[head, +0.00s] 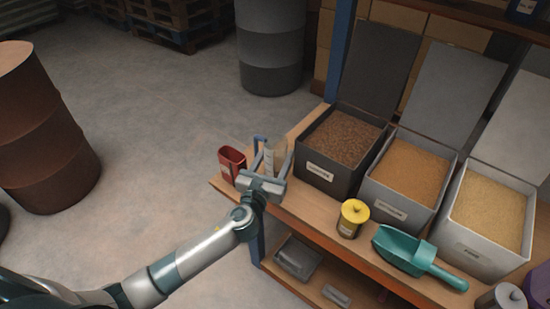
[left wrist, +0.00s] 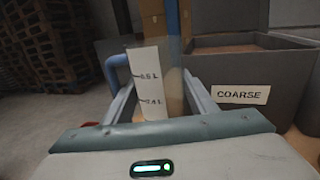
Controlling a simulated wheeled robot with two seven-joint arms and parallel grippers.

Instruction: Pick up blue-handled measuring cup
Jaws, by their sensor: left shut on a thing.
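The measuring cup (head: 275,151) stands near the left end of the wooden shelf, with a blue handle (head: 259,140) on its left. In the left wrist view the handle (left wrist: 115,76) is at left, beside the pale upright strip (left wrist: 152,90) with dark litre marks. My left gripper (head: 272,162) is shut on the cup, one finger on either side of it. The gripper hides the cup's lower part, so I cannot tell whether its base touches the shelf. My right gripper is not in view.
A red container (head: 231,162) stands close to the left of the gripper. A dark bin (head: 323,165) labelled COARSE is close to the right, with lighter bins beyond. A blue post (head: 338,50) rises behind.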

